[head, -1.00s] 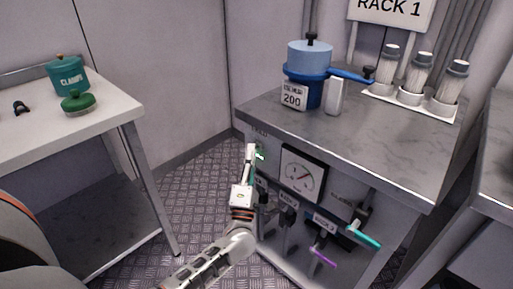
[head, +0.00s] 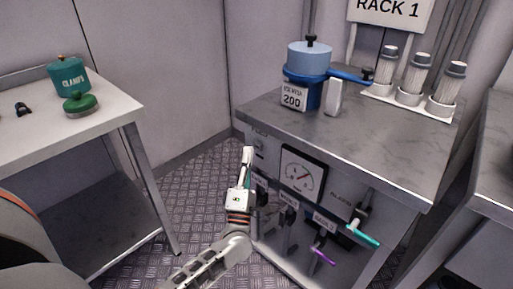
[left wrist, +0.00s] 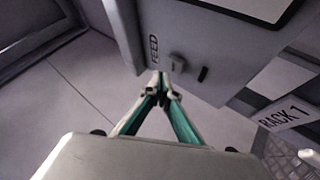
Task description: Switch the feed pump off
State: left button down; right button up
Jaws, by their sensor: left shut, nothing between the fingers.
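The feed switch (left wrist: 177,63) is a small grey rocker on the grey front panel (left wrist: 200,40), beside the printed word FEED. A small dark bar (left wrist: 202,74) sits next to it and shows no light. In the head view the dim feed fitting (head: 259,150) is at the panel's upper left corner, below the bench top. My left gripper (head: 248,152) points up in front of that corner. In the left wrist view its fingertips (left wrist: 160,88) are together and empty, just short of the switch; I cannot tell whether they touch. My right gripper is out of view.
A white table (head: 70,135) is left, with open floor between.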

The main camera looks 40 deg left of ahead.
pick_arm(q)
jog(key=s+p, duration=0.1)
jog(key=s, duration=0.5)
jog(key=shift+a+p, duration=0.25)
jog(key=shift+p, duration=0.05)
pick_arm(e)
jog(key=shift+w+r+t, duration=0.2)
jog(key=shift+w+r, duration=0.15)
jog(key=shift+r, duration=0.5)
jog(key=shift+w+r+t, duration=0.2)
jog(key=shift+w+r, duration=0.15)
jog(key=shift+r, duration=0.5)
